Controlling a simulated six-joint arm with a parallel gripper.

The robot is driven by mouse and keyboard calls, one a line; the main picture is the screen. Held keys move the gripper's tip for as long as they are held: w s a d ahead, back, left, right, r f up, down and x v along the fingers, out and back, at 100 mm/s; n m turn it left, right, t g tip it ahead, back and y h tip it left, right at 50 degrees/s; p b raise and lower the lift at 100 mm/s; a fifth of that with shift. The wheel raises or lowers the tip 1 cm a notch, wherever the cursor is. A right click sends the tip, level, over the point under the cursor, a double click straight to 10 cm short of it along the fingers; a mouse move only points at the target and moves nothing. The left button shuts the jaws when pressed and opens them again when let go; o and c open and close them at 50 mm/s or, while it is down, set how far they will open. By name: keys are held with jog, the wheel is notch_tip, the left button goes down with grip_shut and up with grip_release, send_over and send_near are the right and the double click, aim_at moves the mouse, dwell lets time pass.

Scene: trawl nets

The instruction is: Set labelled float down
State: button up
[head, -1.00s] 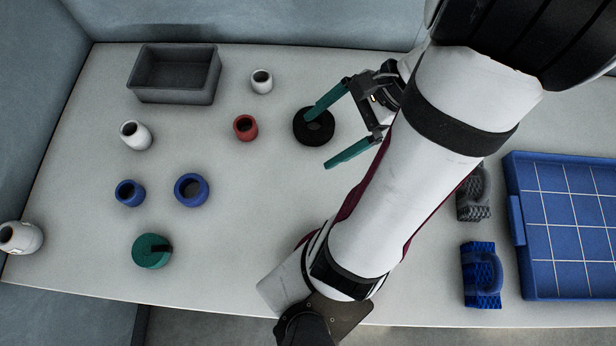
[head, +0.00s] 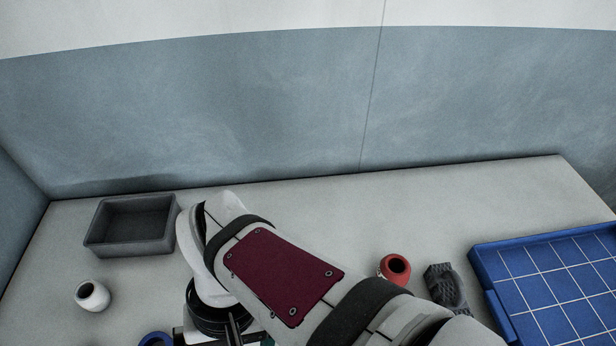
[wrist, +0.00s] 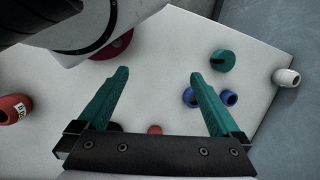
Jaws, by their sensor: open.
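My gripper (wrist: 157,75) is open, with nothing between its teal fingers in the wrist view. In the head view its fingers are mostly hidden behind my arm and cut off by the bottom edge. A red float with a pale label (wrist: 15,108) is on the table at the left of the wrist view, well outside the fingers. A red float (head: 395,268), likely the same one, sits right of my arm in the head view.
A grey bin (head: 130,228) and a white float (head: 92,295) are at the left. A blue gridded tray (head: 548,285) is at the right, with a grey handled block (head: 446,288) beside it. The wrist view shows a teal float (wrist: 222,60) and blue floats (wrist: 228,98).

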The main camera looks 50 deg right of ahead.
jog(key=w+d+f+m+t+y, duration=0.3)
jog(key=w+d+m+t+y, duration=0.15)
jog(key=d+m, duration=0.45)
jog(key=m+t+h, duration=0.7)
jog(key=m+h, duration=1)
jog(key=m, duration=1.2)
send_near(395, 268)
jog(key=shift+g, duration=0.35)
jog(key=w, duration=0.1)
jog(key=w+d+f, duration=0.1)
jog(key=w, duration=0.1)
jog(key=w+d+f, duration=0.1)
jog(key=shift+w, duration=0.35)
jog(key=x, duration=0.6)
jog(key=shift+d+r, duration=0.15)
jog(key=shift+d, duration=0.05)
jog(key=c, duration=1.2)
